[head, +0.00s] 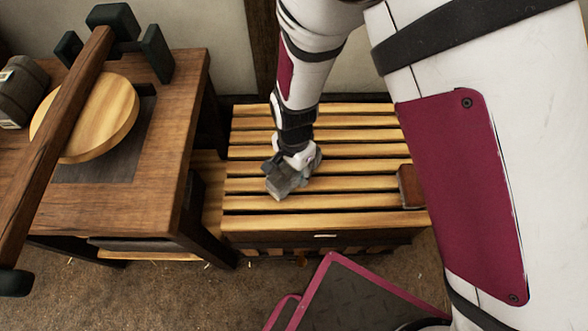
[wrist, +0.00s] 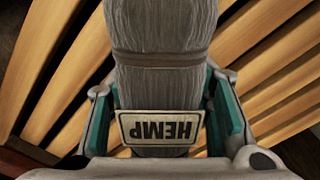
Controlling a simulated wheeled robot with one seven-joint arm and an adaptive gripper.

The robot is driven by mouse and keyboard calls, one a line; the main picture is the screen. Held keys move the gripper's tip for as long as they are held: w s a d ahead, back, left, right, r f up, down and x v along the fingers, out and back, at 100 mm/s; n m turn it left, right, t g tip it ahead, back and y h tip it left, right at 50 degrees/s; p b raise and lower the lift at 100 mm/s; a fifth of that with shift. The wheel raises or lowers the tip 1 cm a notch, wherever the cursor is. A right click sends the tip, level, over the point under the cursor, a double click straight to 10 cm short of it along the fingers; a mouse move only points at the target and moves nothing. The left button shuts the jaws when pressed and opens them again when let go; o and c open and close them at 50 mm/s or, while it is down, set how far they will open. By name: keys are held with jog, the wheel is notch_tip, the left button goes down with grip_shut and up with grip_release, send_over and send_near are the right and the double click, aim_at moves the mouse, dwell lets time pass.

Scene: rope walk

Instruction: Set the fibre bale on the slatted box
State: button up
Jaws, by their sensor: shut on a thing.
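The fibre bale (wrist: 165,80) is grey, bound with a cord, and carries a plate reading HEMP, upside down in the wrist view. My gripper (wrist: 165,125) is shut on it, with a teal-padded finger on each side. In the head view the grey bale (head: 281,180) shows at the end of my gripper (head: 292,165), over the middle of the slatted box (head: 340,202). The box has pale wooden slats on top with dark gaps. I cannot tell whether the bale touches the slats. Part of the bale is hidden by my gripper.
A small reddish-brown block (head: 411,187) sits at the box's right edge. A wooden table (head: 170,190) with a round wooden disc (head: 108,115) stands to the left. A pink-edged dark plate (head: 355,300) is in front of the box. Slats around the bale are bare.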

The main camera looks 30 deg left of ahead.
jog(key=shift+f, duration=0.15)
jog(key=o, duration=1.2)
jog(key=shift+o, duration=0.2)
notch_tip(320, 180, up, 12)
jog(key=p, duration=0.4)
jog(key=shift+r, duration=0.2)
jog(key=shift+d, duration=0.1)
jog(key=w+d+r+n, duration=0.1)
jog(key=w+d+r, duration=0.1)
jog(key=d+r, duration=1.95)
jog(key=s+d+r, duration=0.3)
jog(key=s+d, duration=0.5)
jog(key=s+d+r+n, duration=0.1)
jog(key=s+d+r, duration=0.1)
jog(key=s+d, duration=0.6)
jog(key=shift+s+r+n, duration=0.3)
jog(key=shift+s+r, duration=0.1)
jog(key=shift+s, duration=0.05)
